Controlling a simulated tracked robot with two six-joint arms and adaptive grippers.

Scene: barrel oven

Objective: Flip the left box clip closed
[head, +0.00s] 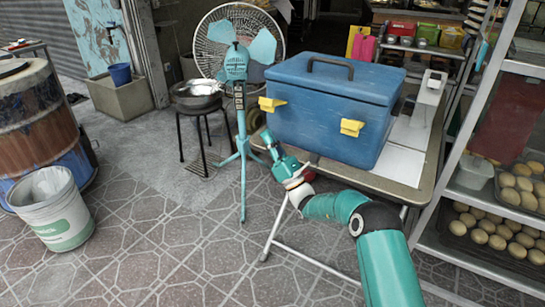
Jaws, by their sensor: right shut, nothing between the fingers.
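A blue box (318,118) with a dark handle on its lid stands on a table, lid down. Its left clip (271,104) is yellow and sits near the left end of the front face, seeming to stick outward. The yellow right clip (352,127) sits farther right on the same face and looks similar. My right gripper (269,138) is shut and empty, just below the left clip and in front of the box's lower left corner, apart from the clip. My left gripper is not in view.
The table (398,187) has bare room in front of the box. A teal fan (238,62) stands close behind the gripper at left, beside a stool with a metal pot (198,96). A rack with trays of buns (495,232) stands at right. A white bucket (52,208) is at far left.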

